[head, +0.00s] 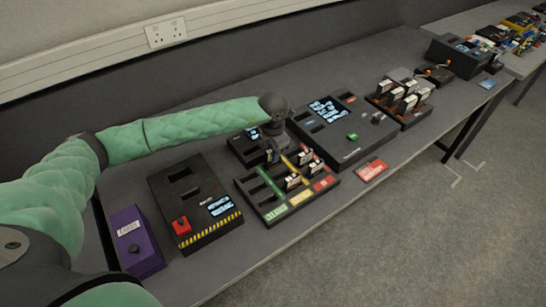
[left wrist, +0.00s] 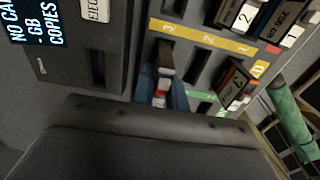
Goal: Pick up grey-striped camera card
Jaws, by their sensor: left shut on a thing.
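My left gripper (head: 272,154) reaches down over the sorting rack (head: 243,184), near its back left part. In the left wrist view my left gripper (left wrist: 161,98) is shut on a small card (left wrist: 165,62) with a grey face, at the rack just below the yellow strip's number 3. The fingers hide much of the card, and I cannot tell whether it is still seated in its slot. Other cards stand in the rack, among them an orange-edged one (left wrist: 235,84) and white-labelled ones (left wrist: 245,16). My right gripper is not in view.
A black box with a red button (head: 181,226) and a purple box (head: 133,240) are to the left. A red card (head: 371,170) lies near the table's front edge. Another card holder (head: 416,116) stands farther right.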

